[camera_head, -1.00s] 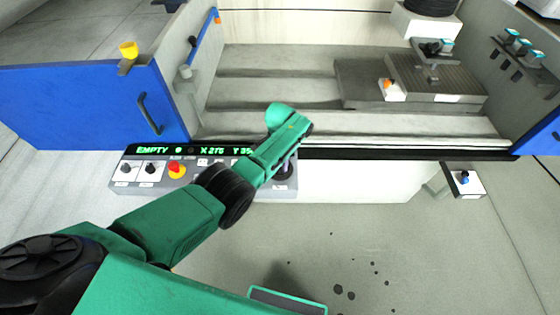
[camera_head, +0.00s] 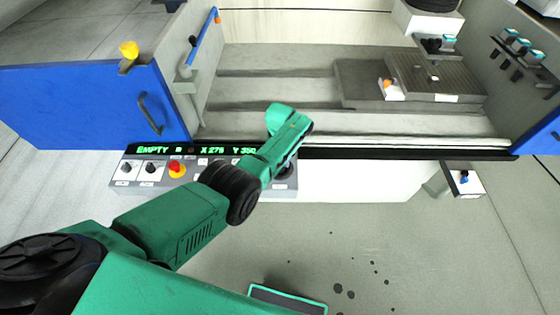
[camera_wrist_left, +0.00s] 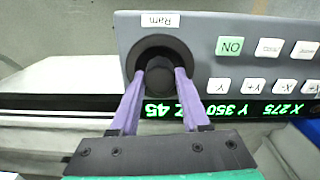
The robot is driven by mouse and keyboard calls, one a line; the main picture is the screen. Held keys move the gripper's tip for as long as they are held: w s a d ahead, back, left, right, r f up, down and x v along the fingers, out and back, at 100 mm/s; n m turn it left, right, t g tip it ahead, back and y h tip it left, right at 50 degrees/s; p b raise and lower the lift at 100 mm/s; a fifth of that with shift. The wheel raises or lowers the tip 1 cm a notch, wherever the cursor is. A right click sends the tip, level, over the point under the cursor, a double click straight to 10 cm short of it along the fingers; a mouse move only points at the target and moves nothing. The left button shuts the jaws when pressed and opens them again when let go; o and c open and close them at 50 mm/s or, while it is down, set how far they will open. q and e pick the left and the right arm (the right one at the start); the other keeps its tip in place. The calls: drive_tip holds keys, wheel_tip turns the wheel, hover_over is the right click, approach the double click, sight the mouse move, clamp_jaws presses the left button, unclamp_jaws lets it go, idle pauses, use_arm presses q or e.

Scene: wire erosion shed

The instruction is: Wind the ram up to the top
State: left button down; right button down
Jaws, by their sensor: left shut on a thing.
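The ram knob (camera_wrist_left: 160,76) is a dark round knob in a black recessed ring, under a label reading "Ram", on the grey control panel (camera_wrist_left: 205,50). My left gripper (camera_wrist_left: 161,73) has its two purple fingers on either side of the knob, shut on it. The display strip (camera_wrist_left: 245,109) shows Z 45, Y 350 and X 275. In the head view, the panel (camera_head: 118,180) sits at the machine's front, and my left arm covers its right part and the fingers. My right gripper is not in view.
The panel has a red button on yellow (camera_head: 176,168) and two black knobs left of my arm. A blue door (camera_head: 80,105) stands open at left. The tank holds a slotted block (camera_head: 435,78). The floor at lower right is open, with dark spots.

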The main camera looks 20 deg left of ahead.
use_arm(q)
drive_tip(key=n, duration=1.2)
drive_tip(key=shift+n+b, duration=0.3)
drive_tip(key=shift+n, duration=0.1)
drive_tip(key=n, duration=0.6)
drive_tip(key=shift+b, duration=0.35)
drive_tip(key=n+b, duration=0.1)
drive_tip(key=n, duration=0.6)
drive_tip(key=shift+c, duration=1.9)
unclamp_jaws()
